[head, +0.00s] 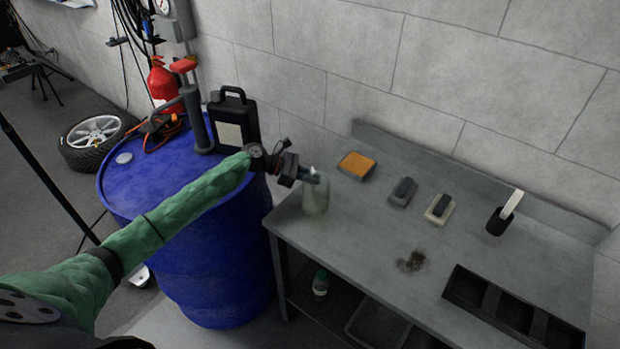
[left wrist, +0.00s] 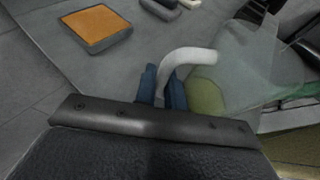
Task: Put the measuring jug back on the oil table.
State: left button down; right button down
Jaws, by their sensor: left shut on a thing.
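The measuring jug (head: 316,198) is clear with a greenish tint and looks upright at the left end of the grey table (head: 345,238). I cannot tell whether its base touches the tabletop. My left gripper (head: 313,177) reaches in over the blue drum and is shut at the jug's top. In the left wrist view, the fingers (left wrist: 164,88) close around the jug's pale curved handle (left wrist: 190,56). The clear jug body (left wrist: 245,65) lies to the right of them. My right gripper is not in view.
A blue drum (head: 225,255) with a hand pump and black canister (head: 233,122) stands left of the table. The table's front-left area is clear.

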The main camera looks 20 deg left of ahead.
pick_arm(q)
jog(key=shift+f, duration=0.7)
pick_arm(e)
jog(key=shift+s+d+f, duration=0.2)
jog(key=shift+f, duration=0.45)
pick_arm(q)
jog(key=shift+f, duration=0.25)
jog(key=c, duration=1.5)
grip_release()
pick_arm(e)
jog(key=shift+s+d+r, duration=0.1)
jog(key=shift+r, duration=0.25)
pick_arm(q)
jog(key=shift+r, duration=0.1)
